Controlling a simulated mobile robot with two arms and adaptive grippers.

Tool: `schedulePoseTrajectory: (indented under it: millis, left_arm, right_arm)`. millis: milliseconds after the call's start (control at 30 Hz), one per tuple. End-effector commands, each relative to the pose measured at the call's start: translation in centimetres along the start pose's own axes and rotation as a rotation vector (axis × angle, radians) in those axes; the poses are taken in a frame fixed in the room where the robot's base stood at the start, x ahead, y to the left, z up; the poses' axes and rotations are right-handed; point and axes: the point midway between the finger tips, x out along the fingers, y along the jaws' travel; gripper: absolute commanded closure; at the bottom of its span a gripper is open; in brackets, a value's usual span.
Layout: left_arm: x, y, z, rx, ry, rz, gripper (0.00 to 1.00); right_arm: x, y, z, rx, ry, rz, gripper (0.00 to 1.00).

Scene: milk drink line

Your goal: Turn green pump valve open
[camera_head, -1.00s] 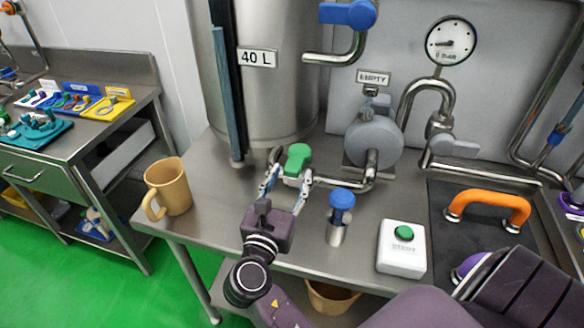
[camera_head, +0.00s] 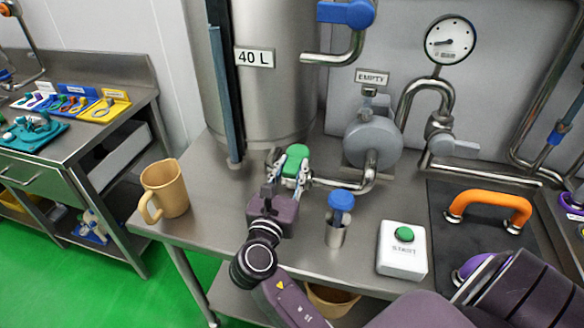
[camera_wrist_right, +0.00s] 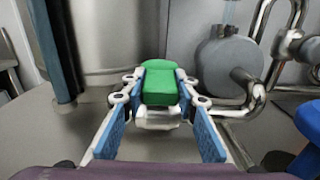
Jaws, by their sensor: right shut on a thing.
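The green pump valve handle (camera_head: 296,158) sits on the pipe at the foot of the steel tank. It also shows in the right wrist view (camera_wrist_right: 159,84), pointing away from my wrist. My right gripper (camera_head: 289,171) has one finger on each side of the green handle and is shut on it. In the wrist view its blue-padded fingers (camera_wrist_right: 160,98) flank the handle, with a pale valve body just below. My left gripper is not in view.
A white START box (camera_head: 402,250) and an orange handle (camera_head: 490,207) lie farther right. A tan pitcher (camera_head: 165,188) stands left. The grey pump (camera_head: 372,142) is behind.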

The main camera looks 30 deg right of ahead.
Motion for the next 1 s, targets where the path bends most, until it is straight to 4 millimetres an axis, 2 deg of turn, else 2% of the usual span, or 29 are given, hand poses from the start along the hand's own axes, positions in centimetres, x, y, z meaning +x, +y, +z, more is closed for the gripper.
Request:
schedulePoseTrajectory:
  millis: [267,700,1000]
  left_arm:
    - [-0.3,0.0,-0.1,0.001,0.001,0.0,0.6]
    - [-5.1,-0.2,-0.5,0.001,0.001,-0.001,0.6]
    - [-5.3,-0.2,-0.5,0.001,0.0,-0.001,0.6]
  right_arm:
    - [0.0,0.0,0.1,-0.001,0.0,0.007,1.0]
    - [0.2,-1.4,0.5,-0.007,-0.004,0.221,1.0]
    - [0.2,-1.5,0.1,0.002,-0.003,0.266,1.0]
